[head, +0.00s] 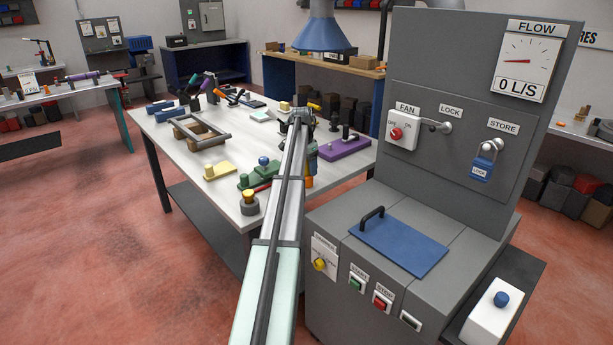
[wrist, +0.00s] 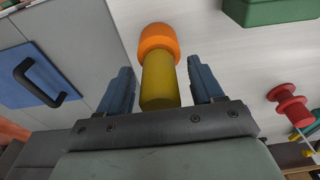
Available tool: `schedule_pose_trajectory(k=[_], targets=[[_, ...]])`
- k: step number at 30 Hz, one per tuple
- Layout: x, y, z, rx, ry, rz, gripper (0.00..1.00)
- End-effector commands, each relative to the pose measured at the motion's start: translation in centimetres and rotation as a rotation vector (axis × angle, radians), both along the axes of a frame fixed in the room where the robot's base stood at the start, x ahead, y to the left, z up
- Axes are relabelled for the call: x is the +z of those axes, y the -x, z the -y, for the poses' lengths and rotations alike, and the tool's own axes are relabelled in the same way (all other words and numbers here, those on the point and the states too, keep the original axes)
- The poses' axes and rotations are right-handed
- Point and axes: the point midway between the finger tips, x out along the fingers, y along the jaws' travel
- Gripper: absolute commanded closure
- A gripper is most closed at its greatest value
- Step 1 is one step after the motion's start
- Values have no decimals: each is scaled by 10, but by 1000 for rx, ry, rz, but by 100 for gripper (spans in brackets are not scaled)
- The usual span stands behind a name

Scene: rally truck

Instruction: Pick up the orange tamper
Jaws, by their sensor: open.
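The orange tamper (wrist: 158,42) shows in the wrist view with an orange end and an olive-yellow handle. The handle is nearer my gripper and the orange end is farther, by the pale tabletop. My gripper (wrist: 163,76) is open, with one blue finger on each side of the handle. In the head view my gripper (head: 311,158) is at the near right part of the table, partly hidden by my arm. A small orange-yellow piece (head: 309,182) shows beneath it, probably the tamper.
The grey machine with a blue lid (head: 398,243) stands close on the right; its lid handle shows in the wrist view (wrist: 40,80). A green block (wrist: 282,10) and a red spool (wrist: 291,108) lie right of the gripper. A purple tray (head: 343,148) is nearby.

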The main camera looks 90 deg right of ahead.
Motion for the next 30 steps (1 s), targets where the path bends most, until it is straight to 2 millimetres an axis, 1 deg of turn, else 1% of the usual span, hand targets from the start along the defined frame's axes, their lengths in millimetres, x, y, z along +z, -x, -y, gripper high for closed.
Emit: schedule_pose_trajectory(k=[1, 2, 21, 22, 30], targets=[[0, 0, 0, 0, 0, 0, 34], [0, 0, 0, 0, 0, 0, 37], [0, 0, 0, 0, 0, 0, 98], [0, 0, 0, 0, 0, 0, 100], [1, 0, 0, 0, 1, -1, 100]])
